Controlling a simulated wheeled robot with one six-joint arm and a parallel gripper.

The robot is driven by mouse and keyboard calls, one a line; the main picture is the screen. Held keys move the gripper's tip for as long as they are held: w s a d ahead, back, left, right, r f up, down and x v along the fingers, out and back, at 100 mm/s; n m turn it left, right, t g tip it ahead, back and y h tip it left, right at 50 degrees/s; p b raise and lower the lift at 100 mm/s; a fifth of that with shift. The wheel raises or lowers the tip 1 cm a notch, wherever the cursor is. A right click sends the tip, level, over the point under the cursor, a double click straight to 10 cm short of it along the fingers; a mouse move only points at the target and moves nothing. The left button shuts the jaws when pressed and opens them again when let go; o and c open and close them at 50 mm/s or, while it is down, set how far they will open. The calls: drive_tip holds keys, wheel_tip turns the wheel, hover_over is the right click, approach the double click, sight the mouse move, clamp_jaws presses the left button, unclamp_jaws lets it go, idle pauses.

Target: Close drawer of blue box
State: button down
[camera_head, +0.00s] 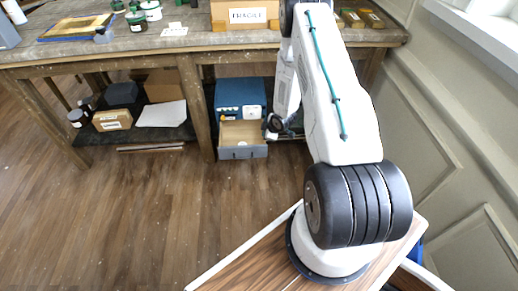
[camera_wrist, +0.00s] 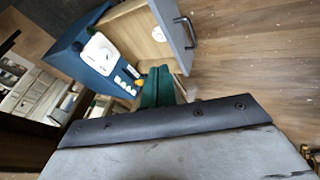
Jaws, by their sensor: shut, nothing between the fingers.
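The blue box (camera_head: 240,92) stands on the low shelf under the table. Its drawer (camera_head: 238,132) is pulled out toward me, with a light wooden inside and a grey front. A small white thing lies in the drawer. My gripper (camera_head: 273,127) is beside the drawer's right side, partly hidden by my arm in the head view. In the wrist view the blue box (camera_wrist: 72,45) is at upper left, and the open drawer (camera_wrist: 128,32) shows its grey front with a dark handle. My gripper's green fingers (camera_wrist: 158,86) are shut and empty near the drawer's side; contact is unclear.
A table leg (camera_head: 203,115) stands left of the box. The table top (camera_head: 185,42) overhangs it, holding a cardboard box (camera_head: 245,15) and jars. Another low shelf at left holds a small carton (camera_head: 112,120) and papers. The wooden floor in front of the drawer is clear.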

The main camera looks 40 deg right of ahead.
drive_tip(key=s+a+f+y, duration=0.1)
drive_tip(key=s+f, duration=0.2)
drive_tip(key=f, duration=0.5)
approach(255, 150)
wheel_tip(255, 150, down, 4)
drive_tip(key=w+a, duration=0.1)
drive_tip(key=shift+w+d+n+t, duration=0.3)
drive_tip(key=shift+w+n+t, duration=0.1)
drive_tip(key=shift+w, duration=0.15)
